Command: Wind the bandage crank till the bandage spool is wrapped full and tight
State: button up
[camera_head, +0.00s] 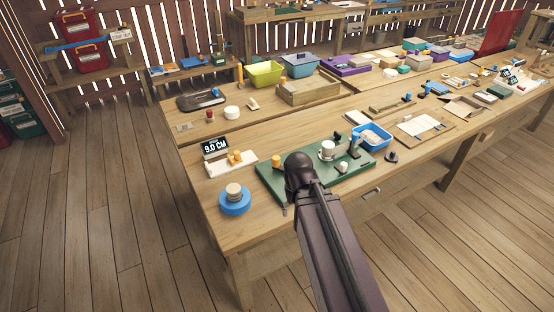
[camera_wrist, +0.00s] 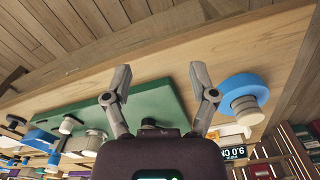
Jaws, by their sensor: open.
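A green board (camera_head: 265,179) lies on the workbench and carries a white cylinder (camera_head: 327,148) that looks like the bandage spool. A dark upright post (camera_head: 354,147) and a small white knob (camera_head: 343,167) stand on its right part; I cannot tell which part is the crank. A yellow peg (camera_head: 277,161) stands near the board's left end. In the wrist view, tilted, the green board (camera_wrist: 155,100) lies beyond my gripper (camera_wrist: 160,72). Its fingers are spread apart with nothing between them.
A blue disc with a pale cylinder (camera_head: 235,205) sits at the bench's near left corner, beside a 9.0 CM display (camera_head: 215,147) and a white block (camera_head: 231,165). A blue basket (camera_head: 372,137) stands close right of the board. Bare wood lies behind the board.

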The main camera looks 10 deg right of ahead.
notch_tip(320, 180, up, 10)
jog(key=f+n+p, duration=0.1)
jog(key=n+p, duration=0.1)
jog(key=p, duration=0.7)
send_over(276, 157)
jog(key=shift+s+r, duration=0.15)
jog(key=shift+r, duration=0.05)
jog(key=shift+f, duration=0.15)
notch_tip(276, 157, down, 14)
jog(key=b, duration=1.3)
jog(key=shift+r, duration=0.25)
grip_shut()
